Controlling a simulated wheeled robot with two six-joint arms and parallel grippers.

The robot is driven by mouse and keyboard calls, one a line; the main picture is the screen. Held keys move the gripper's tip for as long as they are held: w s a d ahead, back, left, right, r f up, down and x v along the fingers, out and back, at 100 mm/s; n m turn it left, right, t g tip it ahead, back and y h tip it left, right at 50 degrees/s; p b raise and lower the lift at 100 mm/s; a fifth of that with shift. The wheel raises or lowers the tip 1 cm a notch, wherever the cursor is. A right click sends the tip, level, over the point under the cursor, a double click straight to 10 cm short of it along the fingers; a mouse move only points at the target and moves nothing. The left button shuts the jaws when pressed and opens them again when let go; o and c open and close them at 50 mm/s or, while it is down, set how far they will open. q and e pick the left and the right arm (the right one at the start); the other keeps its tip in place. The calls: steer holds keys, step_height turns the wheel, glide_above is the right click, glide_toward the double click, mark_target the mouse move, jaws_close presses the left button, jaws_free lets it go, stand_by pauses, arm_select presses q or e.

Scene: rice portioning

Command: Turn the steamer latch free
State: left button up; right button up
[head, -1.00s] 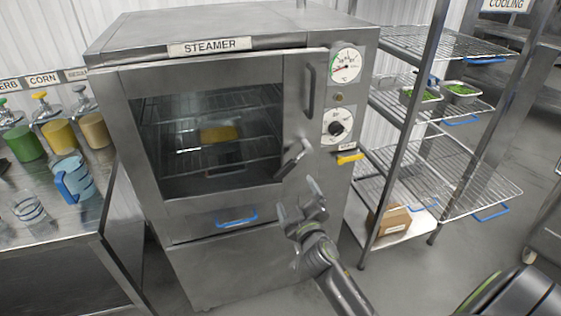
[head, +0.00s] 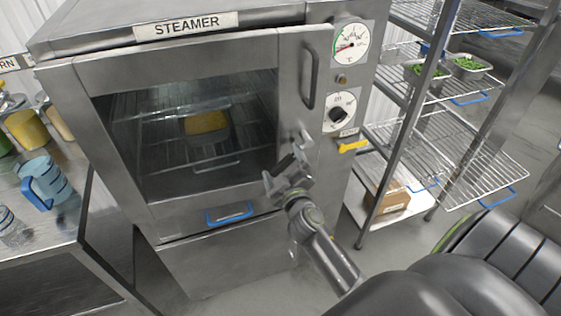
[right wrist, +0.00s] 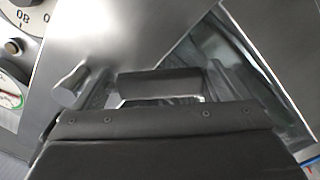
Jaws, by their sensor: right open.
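The steamer (head: 180,258) stands in front of me with its windowed door (head: 290,55) closed. The metal latch (head: 303,138) is at the door's right edge, below the long vertical handle, and my right gripper partly hides it. My right gripper (head: 284,168) is open at the latch, just below and left of its visible end. In the right wrist view a rounded metal piece (right wrist: 70,86), apparently part of the latch, shows beside the open gripper (right wrist: 158,88). I cannot tell whether they touch. My left gripper is not in view.
A yellow-filled pan (head: 207,124) sits on a rack behind the glass. A gauge (head: 349,44) and a dial (head: 340,112) are right of the door. A wire shelf (head: 450,135) stands to the right. A blue jug (head: 45,182) is on the left counter.

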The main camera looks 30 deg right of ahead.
mark_target(267, 138)
steer(key=shift+s, duration=0.1)
steer(key=shift+c, duration=0.5)
steer(key=c, duration=1.3)
steer(key=shift+o, duration=0.2)
steer(key=shift+r, duration=0.1)
steer(key=shift+w+a+r+m+b, duration=0.25)
steer(key=shift+a+r+m, duration=0.2)
steer(key=shift+m, duration=0.35)
steer(key=m, duration=0.1)
steer(key=a+r+m, duration=0.1)
steer(key=shift+w+r+m+b, duration=0.1)
steer(key=shift+r+m+b, duration=0.2)
steer(key=shift+b, duration=0.05)
steer(key=shift+w+a+r+m, duration=0.1)
steer(key=shift+a+r+m, duration=0.05)
steer(key=shift+r+m, duration=0.4)
steer(key=shift+a+r+m, duration=0.15)
steer(key=shift+r+m, duration=0.25)
steer(key=shift+m, duration=0.15)
steer(key=shift+a+r+m+b, duration=0.1)
steer(key=shift+r+m+b, duration=0.2)
steer(key=shift+r+m, duration=1)
steer(key=shift+f, duration=0.1)
